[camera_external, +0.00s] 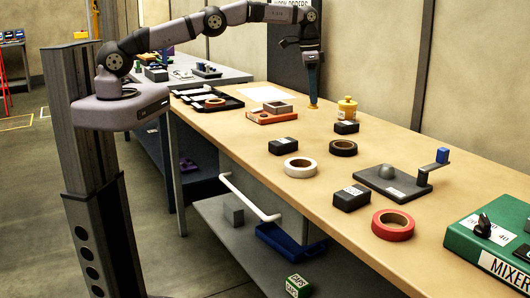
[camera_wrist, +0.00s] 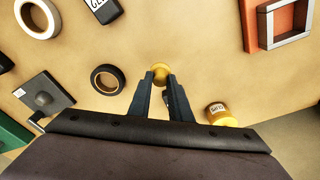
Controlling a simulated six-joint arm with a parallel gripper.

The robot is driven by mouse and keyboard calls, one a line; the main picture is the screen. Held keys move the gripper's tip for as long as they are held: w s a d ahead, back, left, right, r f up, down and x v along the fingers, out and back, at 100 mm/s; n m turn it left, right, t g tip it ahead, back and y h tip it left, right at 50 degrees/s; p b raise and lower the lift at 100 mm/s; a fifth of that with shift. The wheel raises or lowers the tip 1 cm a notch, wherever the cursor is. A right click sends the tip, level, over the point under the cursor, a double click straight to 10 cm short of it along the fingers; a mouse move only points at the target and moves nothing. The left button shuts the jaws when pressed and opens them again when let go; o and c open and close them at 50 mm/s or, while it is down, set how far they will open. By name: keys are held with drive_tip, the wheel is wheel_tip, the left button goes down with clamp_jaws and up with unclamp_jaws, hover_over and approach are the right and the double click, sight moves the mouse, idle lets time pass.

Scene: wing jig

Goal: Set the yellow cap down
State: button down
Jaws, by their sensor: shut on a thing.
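My gripper (camera_external: 313,98) points straight down over the far part of the wooden table and is shut on the yellow cap (camera_external: 313,106). In the wrist view the cap (camera_wrist: 160,70) shows as a round yellow piece between the fingertips. The cap is at or very close to the table top; I cannot tell whether it touches. A yellow jar (camera_external: 347,108) with a pale label stands upright just right of the gripper in the external view. It also shows in the wrist view (camera_wrist: 218,114), right of the fingers, apart from the cap.
An orange block with a grey square frame (camera_external: 270,113) lies left of my gripper. A black tape roll (camera_external: 343,148) and black labelled boxes (camera_external: 283,145) lie nearer. A white sheet (camera_external: 262,94) lies behind. The table (camera_external: 225,130) directly around the cap is bare.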

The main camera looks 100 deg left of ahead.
drive_tip(key=shift+w+d+f+n, duration=0.15)
drive_tip(key=shift+w+d+n, duration=0.9)
drive_tip(key=shift+w, duration=0.25)
drive_tip(key=shift+f, duration=3.05)
drive_tip(key=shift+f+p, duration=0.75)
drive_tip(key=shift+f, duration=1.15)
drive_tip(key=shift+f, duration=0.15)
drive_tip(key=c, duration=1.6)
unclamp_jaws()
drive_tip(key=shift+c, duration=0.2)
wheel_tip(320, 180, up, 12)
drive_tip(key=s+b, duration=0.1)
drive_tip(key=b, duration=0.1)
drive_tip(key=shift+s+d+b, duration=0.2)
drive_tip(key=shift+d+b, duration=0.1)
drive_tip(key=shift+b, duration=0.05)
